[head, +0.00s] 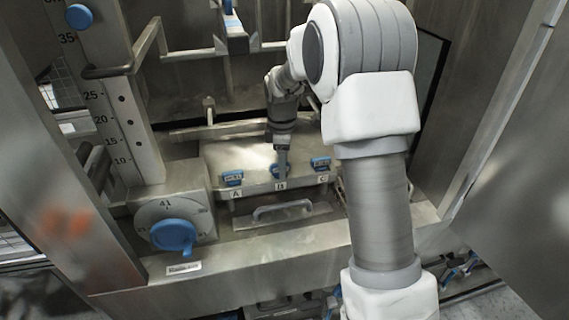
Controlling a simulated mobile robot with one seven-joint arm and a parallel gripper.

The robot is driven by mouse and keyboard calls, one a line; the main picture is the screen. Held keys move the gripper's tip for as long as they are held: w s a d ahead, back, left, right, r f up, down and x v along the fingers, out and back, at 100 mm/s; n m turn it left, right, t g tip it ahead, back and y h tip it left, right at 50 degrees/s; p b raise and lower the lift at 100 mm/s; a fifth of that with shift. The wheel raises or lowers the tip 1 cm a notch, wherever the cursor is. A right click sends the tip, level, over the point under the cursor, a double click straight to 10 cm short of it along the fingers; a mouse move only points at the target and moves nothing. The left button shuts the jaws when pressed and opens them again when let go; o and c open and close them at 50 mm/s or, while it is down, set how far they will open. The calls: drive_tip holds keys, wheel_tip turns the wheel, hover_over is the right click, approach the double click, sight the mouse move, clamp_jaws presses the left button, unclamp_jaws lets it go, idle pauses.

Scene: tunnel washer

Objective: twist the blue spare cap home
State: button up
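Several blue pieces sit in a row along the front edge of a steel box: one above letter A (232,179), one above B (277,172), one above C (320,164). Each seems to bear a small label, too small to read. I cannot tell which of them is the spare cap. My gripper (282,167) points down at the blue piece above B, at or touching it, and covers part of it. The fingers look narrow and close together, but whether they grip the piece is too small to see.
The steel box (225,157) has a handle (283,209) low in front. A large blue knob (173,235) on a round dial stands at the left. A numbered upright (119,118) rises behind it. Steel walls flank both sides; my arm hides part of the right.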

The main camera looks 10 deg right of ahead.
drive_tip(key=shift+s+a+f, duration=0.3)
drive_tip(key=shift+a+f, duration=0.5)
drive_tip(key=shift+f, duration=0.05)
drive_tip(key=shift+w+r+p, duration=0.15)
drive_tip(key=shift+r+p, duration=0.65)
drive_tip(key=shift+w+a+r, duration=0.15)
drive_tip(key=shift+r, duration=0.15)
drive_tip(key=shift+d+r+p, duration=0.2)
drive_tip(key=shift+r+p, duration=0.75)
drive_tip(key=shift+r, duration=0.3)
drive_tip(key=shift+d+r+p, duration=0.15)
drive_tip(key=shift+r+p, duration=0.75)
drive_tip(key=shift+r, duration=0.35)
